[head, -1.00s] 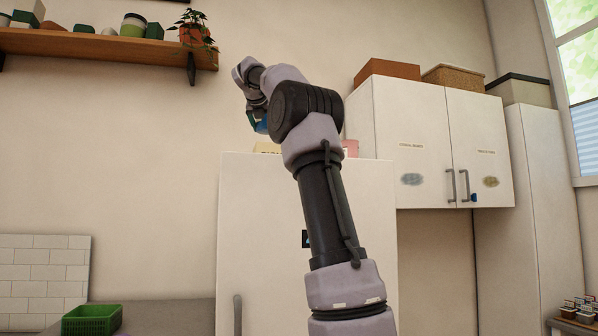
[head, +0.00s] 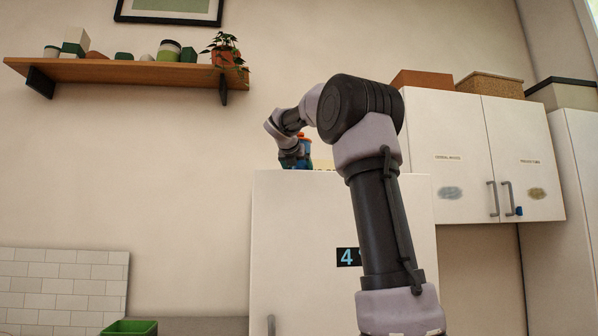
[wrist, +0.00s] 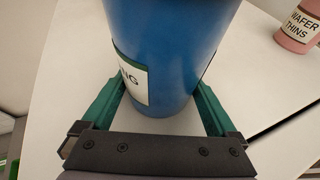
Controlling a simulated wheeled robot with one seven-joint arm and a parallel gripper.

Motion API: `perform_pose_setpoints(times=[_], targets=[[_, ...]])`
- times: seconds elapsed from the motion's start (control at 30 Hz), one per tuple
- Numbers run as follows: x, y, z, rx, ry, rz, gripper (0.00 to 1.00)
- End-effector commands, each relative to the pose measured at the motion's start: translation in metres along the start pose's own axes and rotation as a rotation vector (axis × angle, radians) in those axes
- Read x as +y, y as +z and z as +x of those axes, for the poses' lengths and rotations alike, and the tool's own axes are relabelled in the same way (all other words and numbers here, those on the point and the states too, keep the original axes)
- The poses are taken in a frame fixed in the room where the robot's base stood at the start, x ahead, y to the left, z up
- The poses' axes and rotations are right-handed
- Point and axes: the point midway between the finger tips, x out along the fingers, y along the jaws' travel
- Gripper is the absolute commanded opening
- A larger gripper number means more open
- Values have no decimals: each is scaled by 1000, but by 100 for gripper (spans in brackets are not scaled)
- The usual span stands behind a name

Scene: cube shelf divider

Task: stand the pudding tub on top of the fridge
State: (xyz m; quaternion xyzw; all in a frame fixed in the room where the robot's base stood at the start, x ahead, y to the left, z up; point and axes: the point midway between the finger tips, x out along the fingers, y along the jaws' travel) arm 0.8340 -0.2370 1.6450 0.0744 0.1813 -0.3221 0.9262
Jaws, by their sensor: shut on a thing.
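The pudding tub (wrist: 170,50) is blue, with a pale label whose visible letters end in "NG". It stands roughly upright between the green fingers of my gripper (wrist: 158,108), which is shut on it. In the head view the tub (head: 305,144) shows an orange top, partly hidden by my gripper (head: 294,160). The fridge (head: 300,240) is the tall white cabinet below, and its pale top (wrist: 55,95) fills much of the wrist view. The tub's base is at or just above this top; I cannot tell whether it touches.
A pink "WAFER THINS" container (wrist: 298,27) stands on the surface to the tub's right. A wall shelf (head: 130,70) hangs to the left, and white wall cupboards (head: 470,150) are to the right.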

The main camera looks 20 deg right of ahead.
Motion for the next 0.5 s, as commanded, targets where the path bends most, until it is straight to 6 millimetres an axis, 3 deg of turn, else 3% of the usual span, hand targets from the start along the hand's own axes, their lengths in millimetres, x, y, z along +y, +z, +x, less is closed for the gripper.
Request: perform_pose_setpoints(times=[0.3, 0.33, 0.5], targets=[[0, -1, 0, -3, 0, 0, 5], [0, -2, 1, -1, 0, -1, 100], [0, -2, 1, -1, 0, 0, 100]])
